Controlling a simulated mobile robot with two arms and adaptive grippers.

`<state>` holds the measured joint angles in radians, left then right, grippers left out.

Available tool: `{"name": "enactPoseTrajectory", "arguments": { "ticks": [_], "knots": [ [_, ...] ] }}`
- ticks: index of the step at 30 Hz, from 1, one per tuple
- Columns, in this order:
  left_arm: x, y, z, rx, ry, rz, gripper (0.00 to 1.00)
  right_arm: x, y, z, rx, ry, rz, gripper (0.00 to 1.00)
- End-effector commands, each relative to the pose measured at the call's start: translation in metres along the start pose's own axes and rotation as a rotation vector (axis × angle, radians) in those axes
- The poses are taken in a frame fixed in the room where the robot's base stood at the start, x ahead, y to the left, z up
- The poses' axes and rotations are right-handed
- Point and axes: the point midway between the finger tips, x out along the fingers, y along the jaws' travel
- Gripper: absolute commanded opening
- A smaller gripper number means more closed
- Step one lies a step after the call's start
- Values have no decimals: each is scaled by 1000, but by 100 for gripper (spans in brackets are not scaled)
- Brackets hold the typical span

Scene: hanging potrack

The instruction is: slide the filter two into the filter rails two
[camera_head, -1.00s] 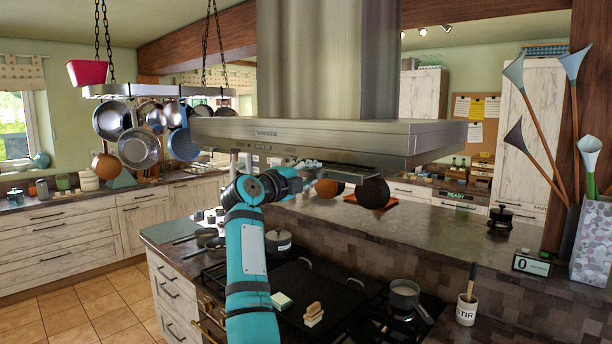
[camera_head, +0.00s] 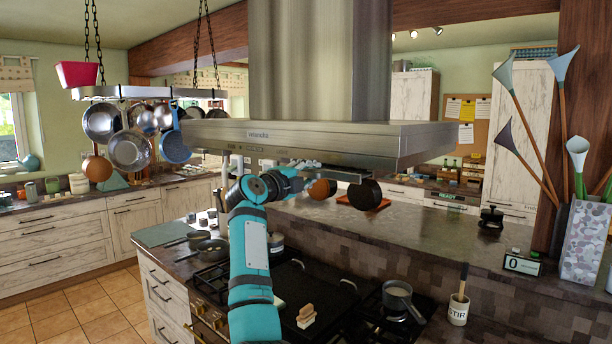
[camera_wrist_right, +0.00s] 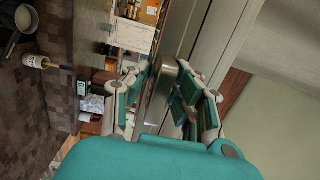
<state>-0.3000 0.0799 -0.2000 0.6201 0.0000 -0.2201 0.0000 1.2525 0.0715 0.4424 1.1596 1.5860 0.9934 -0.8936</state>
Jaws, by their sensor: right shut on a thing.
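The range hood (camera_head: 330,140) hangs over the stove, and its underside is seen almost edge-on, so the filter rails are hidden. My right gripper (camera_head: 308,167) is just below the hood's front edge, shut on a thin flat metal panel, the filter (camera_head: 342,174). In the right wrist view my right gripper (camera_wrist_right: 162,92) has its fingers on both sides of the filter (camera_wrist_right: 160,88), which shows as a narrow strip. I cannot tell whether the filter touches the rails. My left gripper is not in view.
The stove (camera_head: 300,290) below has a sauce pan (camera_head: 397,298) and a small tan block (camera_head: 306,312). A dark round object (camera_head: 364,195) and a brown one (camera_head: 319,189) show behind the hood's lower edge. A pot rack (camera_head: 150,92) hangs at left.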

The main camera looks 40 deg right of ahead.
Motion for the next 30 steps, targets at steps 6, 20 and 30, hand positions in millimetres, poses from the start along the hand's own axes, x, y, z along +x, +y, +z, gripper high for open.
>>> {"name": "enactPoseTrajectory", "arguments": {
  "ticks": [6, 20, 30],
  "knots": [
    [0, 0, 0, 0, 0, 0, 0, 7, -1, -1, 1, 1, -1, 0],
    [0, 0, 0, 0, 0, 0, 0, 21, 0, -2, 1, 1, -1, 0],
    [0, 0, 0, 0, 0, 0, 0, 31, 0, -4, 1, 1, -2, 0]
  ]
}}
